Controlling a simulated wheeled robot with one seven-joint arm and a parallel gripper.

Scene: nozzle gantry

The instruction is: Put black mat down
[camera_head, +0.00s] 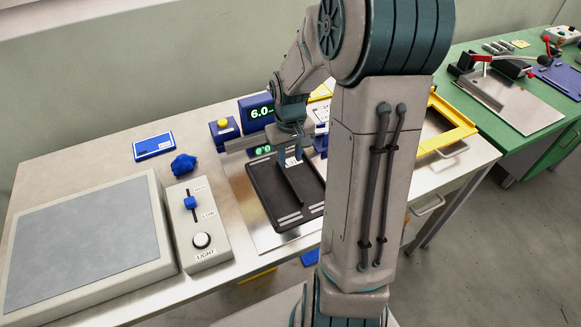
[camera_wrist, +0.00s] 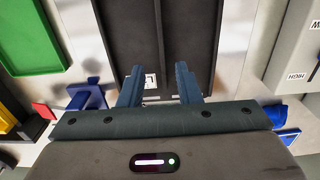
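The black mat (camera_head: 268,190) is a dark, tray-like plate with a raised rim, a middle rib and pale stripes near its front end. It appears to lie on a bare metal plate left of my arm in the head view. My gripper (camera_head: 291,160) is over its far half. In the wrist view the mat (camera_wrist: 190,30) fills the top middle. The two blue fingers of my gripper (camera_wrist: 159,80) stand apart, one on each side of the middle rib, with a gap to it. A white label shows between them. Whether the fingertips touch the mat is unclear.
A light control box (camera_head: 203,225) and a large grey-topped panel (camera_head: 85,245) stand to the left. A yellow frame (camera_head: 455,130) lies right of my arm. The wrist view shows a green tray (camera_wrist: 35,45).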

